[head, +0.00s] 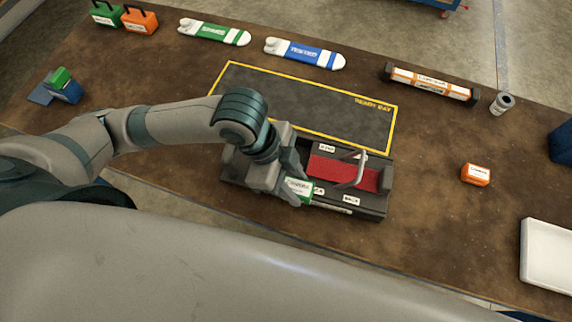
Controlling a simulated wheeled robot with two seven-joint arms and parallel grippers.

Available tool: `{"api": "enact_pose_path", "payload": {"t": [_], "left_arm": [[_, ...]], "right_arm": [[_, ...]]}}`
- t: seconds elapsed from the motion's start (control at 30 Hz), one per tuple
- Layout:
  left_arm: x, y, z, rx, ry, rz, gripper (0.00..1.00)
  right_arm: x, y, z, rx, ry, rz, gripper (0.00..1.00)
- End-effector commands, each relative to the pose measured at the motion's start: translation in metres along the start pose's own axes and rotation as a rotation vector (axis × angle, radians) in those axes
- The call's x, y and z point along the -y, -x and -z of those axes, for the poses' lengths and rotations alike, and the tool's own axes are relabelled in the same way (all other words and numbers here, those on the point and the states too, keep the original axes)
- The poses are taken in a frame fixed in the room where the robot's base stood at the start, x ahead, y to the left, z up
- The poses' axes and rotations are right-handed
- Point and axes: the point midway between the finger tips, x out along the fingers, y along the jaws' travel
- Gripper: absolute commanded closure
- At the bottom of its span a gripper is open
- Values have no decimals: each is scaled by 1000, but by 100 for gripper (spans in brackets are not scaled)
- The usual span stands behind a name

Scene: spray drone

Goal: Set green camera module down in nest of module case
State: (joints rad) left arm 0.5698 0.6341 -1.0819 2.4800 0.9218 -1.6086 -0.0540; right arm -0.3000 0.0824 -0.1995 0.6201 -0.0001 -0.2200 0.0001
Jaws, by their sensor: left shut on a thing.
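The green camera module (302,198), with a white label on it, is between the fingers of my left gripper (296,191). The gripper is shut on it and hides part of it. The black module case (372,207) lies open on the table, with a red-lined section, a pale handle bar and white labels. My left gripper and the module are over the left part of the case, near its front edge. The gripper covers that part, so I cannot tell whether the module touches the case or the nest. My right gripper is out of view.
A yellow-outlined dark mat (330,100) lies behind the case. An orange labelled block (475,174) and a white tray (546,252) are to the right. A grey cylinder (502,104) and an orange-black bar (430,84) are at the back right. Brown table between them is clear.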

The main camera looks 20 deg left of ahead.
Motion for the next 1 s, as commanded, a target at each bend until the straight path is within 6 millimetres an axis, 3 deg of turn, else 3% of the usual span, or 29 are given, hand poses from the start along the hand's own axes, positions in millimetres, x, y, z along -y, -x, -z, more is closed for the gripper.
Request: {"api": "enact_pose_path", "payload": {"t": [0.27,0.8,1.0], "left_arm": [[11,-4,-8,2,5,0,89],[92,-37,-68,3,6,0,89],[103,-43,-77,0,3,0,89]], "right_arm": [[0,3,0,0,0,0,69],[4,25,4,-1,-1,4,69],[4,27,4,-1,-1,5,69]]}}
